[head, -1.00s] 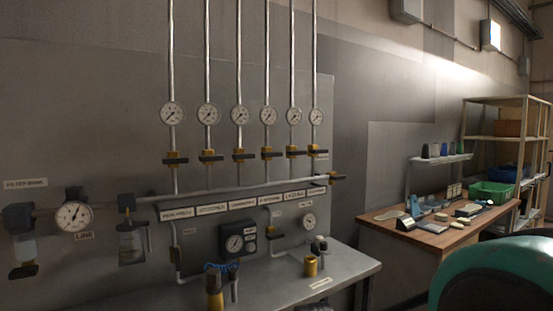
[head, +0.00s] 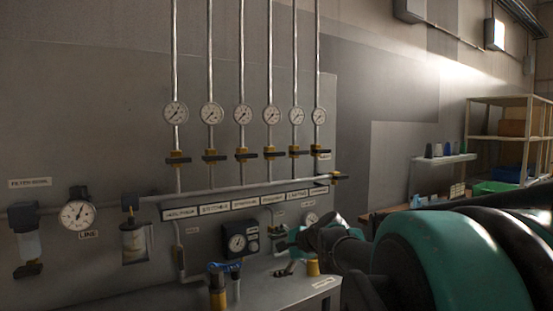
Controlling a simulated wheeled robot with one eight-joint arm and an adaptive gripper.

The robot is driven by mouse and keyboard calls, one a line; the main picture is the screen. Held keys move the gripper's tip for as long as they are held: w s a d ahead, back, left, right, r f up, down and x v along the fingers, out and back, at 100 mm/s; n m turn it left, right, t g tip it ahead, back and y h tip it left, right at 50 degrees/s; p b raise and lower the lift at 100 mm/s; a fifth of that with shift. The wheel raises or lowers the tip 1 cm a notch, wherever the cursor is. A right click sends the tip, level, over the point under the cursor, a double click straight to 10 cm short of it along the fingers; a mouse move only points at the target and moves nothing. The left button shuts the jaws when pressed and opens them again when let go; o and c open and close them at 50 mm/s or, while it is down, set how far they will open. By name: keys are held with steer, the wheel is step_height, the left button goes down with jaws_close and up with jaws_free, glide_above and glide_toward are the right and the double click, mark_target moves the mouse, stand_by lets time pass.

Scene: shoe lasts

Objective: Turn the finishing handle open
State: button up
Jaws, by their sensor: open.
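Several black bar handles sit crosswise on yellow valves in a row on the vertical pipes, below round gauges. They include a left one (head: 178,160), a middle one (head: 273,154) and a right one (head: 320,154). Another black handle (head: 341,177) is at the right end of the horizontal pipe. The label plates (head: 184,213) below are too small to read surely, so I cannot tell which handle is the finishing one. My gripper (head: 284,250) is open at the end of my arm, low in front of the panel, below and apart from the handle row. Its fingers are small and dark.
A black regulator box (head: 238,241) is left of my gripper. A blue-topped tool (head: 218,285) stands on the grey bench at the front. A gauge (head: 311,219) is partly behind my arm. A wooden workbench and shelf rack (head: 503,104) stand at the right.

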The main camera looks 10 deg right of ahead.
steer(key=w+d+r+m+t, duration=0.2)
steer(key=w+r+m, duration=0.15)
steer(key=r, duration=0.35)
steer(key=w+d+r+m+t, duration=0.2)
steer(key=d+r+m, duration=0.15)
steer(key=r, duration=0.35)
steer(key=m+t, duration=0.4)
steer(key=m, duration=0.5)
glide_toward(277, 155)
steer(key=shift+h, duration=0.3)
steer(key=x, duration=1)
steer(key=shift+w+a+r, duration=0.1)
steer(key=shift+w+a, duration=0.1)
steer(key=shift+c, duration=0.2)
steer(key=c, duration=1.1)
